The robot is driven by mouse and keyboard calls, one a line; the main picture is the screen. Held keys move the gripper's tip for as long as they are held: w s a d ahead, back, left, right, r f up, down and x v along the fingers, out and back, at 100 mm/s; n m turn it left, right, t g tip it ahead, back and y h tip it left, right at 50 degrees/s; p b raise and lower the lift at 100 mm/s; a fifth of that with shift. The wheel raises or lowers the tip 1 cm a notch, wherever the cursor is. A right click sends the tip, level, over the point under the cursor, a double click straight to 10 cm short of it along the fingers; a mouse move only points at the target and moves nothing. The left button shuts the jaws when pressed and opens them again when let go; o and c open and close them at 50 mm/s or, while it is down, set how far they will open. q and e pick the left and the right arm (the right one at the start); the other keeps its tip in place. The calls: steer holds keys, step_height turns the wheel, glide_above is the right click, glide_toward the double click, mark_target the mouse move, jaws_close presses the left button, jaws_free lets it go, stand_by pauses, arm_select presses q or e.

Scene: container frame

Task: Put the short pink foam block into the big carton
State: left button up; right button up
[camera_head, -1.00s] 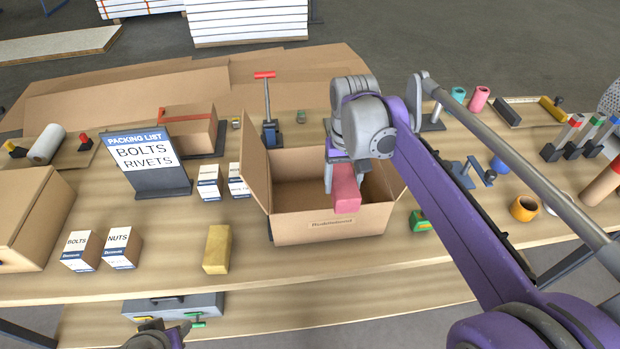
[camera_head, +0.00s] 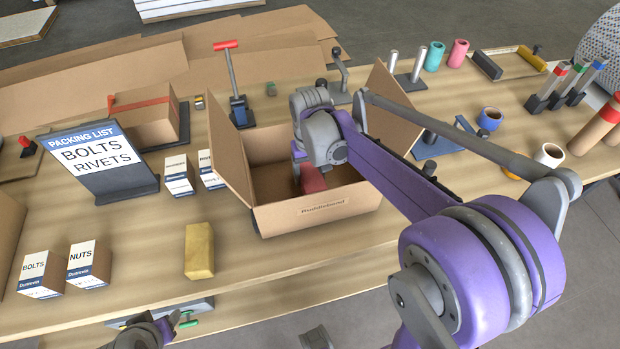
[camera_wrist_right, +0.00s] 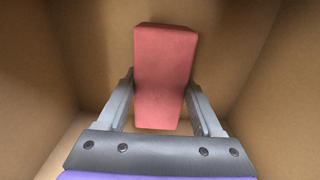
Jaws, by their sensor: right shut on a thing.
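The short pink foam block (camera_head: 313,181) is inside the open big carton (camera_head: 318,208), partly hidden by my right wrist and the carton's front wall. My right gripper (camera_head: 302,170) reaches down into the carton and is shut on the block. In the right wrist view the block (camera_wrist_right: 165,75) sits between the two fingers (camera_wrist_right: 165,100), with brown carton walls around it. I cannot tell whether the block touches the carton floor. My left gripper (camera_head: 160,328) shows only partly at the bottom edge, and its jaws are unclear.
The carton's side flaps stand up at left (camera_head: 230,145) and right (camera_head: 393,108). A yellow block (camera_head: 199,252) lies to its left, near small bolts (camera_head: 40,275) and nuts (camera_head: 88,265) boxes. A packing list sign (camera_head: 100,160) stands behind them. Bare tabletop lies in front of the carton.

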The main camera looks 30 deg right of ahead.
mark_target(310, 171)
steer(key=shift+f, duration=0.7)
steer(key=shift+w+f, duration=0.1)
steer(key=shift+f, duration=0.15)
steer(key=shift+f, duration=0.15)
steer(key=o, duration=1.4)
steer(key=shift+o, duration=0.2)
steer(key=shift+r, duration=0.3)
step_height(310, 171, up, 12)
steer(key=shift+f+p, duration=0.1)
steer(key=shift+p, duration=0.4)
